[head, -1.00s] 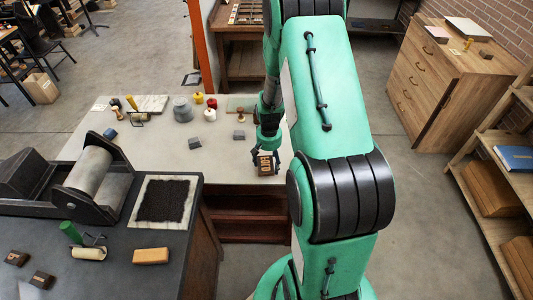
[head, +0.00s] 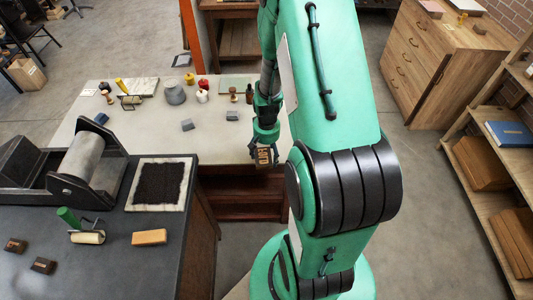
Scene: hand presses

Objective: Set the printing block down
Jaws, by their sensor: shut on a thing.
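The printing block (head: 263,156) is a small brown wooden block with a dark pattern on its visible face. My gripper (head: 264,150) is shut on it and holds it near the front right edge of the pale table (head: 110,93). I cannot tell how high it hangs or whether it touches anything. My green arm covers the right side of the table.
On the pale table stand a grey pot (head: 175,94), small red and yellow pots and grey blocks (head: 187,125). The dark bench (head: 120,268) at left carries a roller press (head: 80,165), a framed black pad (head: 160,184), a brayer (head: 87,237), a tan block (head: 149,237) and two small brown blocks (head: 42,265).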

